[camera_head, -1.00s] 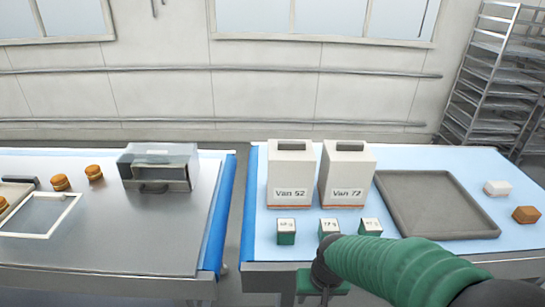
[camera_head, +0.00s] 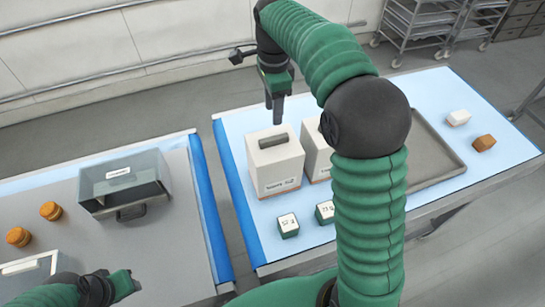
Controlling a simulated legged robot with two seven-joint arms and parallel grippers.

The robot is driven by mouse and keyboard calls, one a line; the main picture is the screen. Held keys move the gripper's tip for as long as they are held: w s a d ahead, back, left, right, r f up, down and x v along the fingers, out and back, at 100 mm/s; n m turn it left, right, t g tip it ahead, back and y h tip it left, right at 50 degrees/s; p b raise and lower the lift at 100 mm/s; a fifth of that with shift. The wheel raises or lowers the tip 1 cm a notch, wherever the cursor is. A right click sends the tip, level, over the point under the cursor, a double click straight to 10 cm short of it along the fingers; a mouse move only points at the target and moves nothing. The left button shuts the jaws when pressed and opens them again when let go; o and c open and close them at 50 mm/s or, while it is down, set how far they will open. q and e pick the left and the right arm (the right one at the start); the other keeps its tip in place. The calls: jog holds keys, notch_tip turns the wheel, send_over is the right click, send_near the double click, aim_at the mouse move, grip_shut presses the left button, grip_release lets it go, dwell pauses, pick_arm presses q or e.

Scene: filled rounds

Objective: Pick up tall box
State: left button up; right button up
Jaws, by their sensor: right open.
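Two tall white boxes with a dark slot in the top stand side by side on the right table. The left tall box (camera_head: 275,172) is in full view; the right tall box (camera_head: 316,155) is mostly hidden behind my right arm. My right gripper (camera_head: 275,112) points down just above and behind the left box's top. It is open and holds nothing, and a gap to the box seems to show. My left gripper (camera_head: 128,284) is low at the bottom left, and its jaws are unclear.
Two small green-and-white cubes (camera_head: 288,226) (camera_head: 325,212) stand before the boxes. A grey tray (camera_head: 448,150), a white block (camera_head: 458,118) and a brown block (camera_head: 484,142) are to the right. The left table holds a grey bin (camera_head: 122,180) and orange-brown rounds (camera_head: 50,211).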

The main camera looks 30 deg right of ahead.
aim_at(273, 137)
jog(key=f, duration=0.4)
jog(key=shift+s+a+p, duration=0.1)
jog(key=shift+a+p, duration=0.2)
jog(key=shift+w+f, duration=0.3)
jog(key=shift+f, duration=0.25)
jog(key=shift+w+f, duration=0.25)
jog(key=shift+f, duration=0.3)
jog(key=f+p, duration=0.1)
jog(key=f, duration=0.1)
jog(key=d+f+p, duration=0.1)
jog(key=f, duration=0.1)
jog(key=shift+s+f+p, duration=0.1)
jog(key=shift+s+p, duration=0.05)
jog(key=shift+p, duration=0.2)
jog(key=shift+s+d+f, duration=0.1)
jog(key=shift+s+f, duration=0.1)
jog(key=shift+f, duration=0.1)
jog(key=shift+s, duration=0.1)
jog(key=shift+w+a, duration=0.25)
jog(key=shift+a, duration=0.05)
grip_shut()
jog(key=shift+s+d+f, duration=0.1)
jog(key=shift+d, duration=0.15)
jog(key=shift+a, duration=0.15)
